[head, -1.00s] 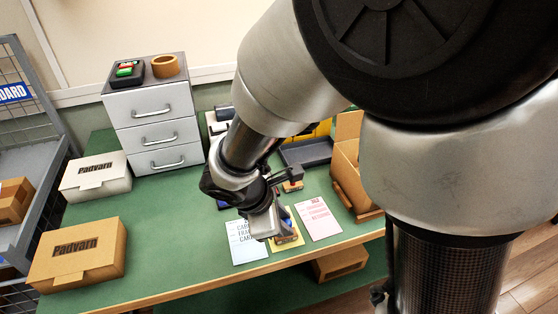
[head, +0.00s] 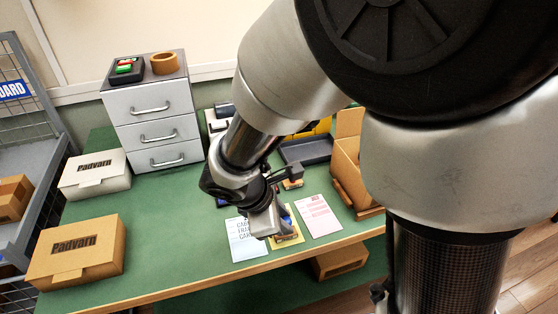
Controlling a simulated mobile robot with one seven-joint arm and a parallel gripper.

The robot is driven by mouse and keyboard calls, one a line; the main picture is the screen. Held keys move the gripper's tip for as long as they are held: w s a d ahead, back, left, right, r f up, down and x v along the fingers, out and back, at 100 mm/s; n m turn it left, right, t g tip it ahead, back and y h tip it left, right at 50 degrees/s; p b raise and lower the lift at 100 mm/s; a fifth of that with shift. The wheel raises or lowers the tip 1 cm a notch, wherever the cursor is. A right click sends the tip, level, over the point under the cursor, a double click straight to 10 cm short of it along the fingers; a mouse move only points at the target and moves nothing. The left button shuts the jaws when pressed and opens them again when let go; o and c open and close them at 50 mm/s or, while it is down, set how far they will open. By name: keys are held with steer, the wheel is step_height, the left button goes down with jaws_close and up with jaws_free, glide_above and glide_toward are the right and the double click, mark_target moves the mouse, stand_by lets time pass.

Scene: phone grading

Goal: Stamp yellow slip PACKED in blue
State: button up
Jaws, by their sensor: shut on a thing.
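The yellow slip (head: 297,238) lies on the green table near its front edge, between a light blue slip (head: 246,245) and a pink slip (head: 317,214). My gripper (head: 276,227) is over the yellow slip and covers much of it. It is shut on a stamp (head: 286,231), of which a wooden part and a little blue show low over the slip. I cannot tell whether the stamp touches the paper. Any print on the yellow slip is hidden.
A small wooden-based item (head: 292,183) stands behind the slips, near a dark tray (head: 306,149). An open cardboard box (head: 349,160) is at the right. A white carton (head: 95,174), a brown carton (head: 77,256) and a drawer unit (head: 152,123) stand left. The table's middle left is clear.

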steer(key=shift+f, duration=0.1)
stand_by(0.3)
step_height(320, 180, up, 7)
steer(key=p, duration=0.6)
stand_by(0.8)
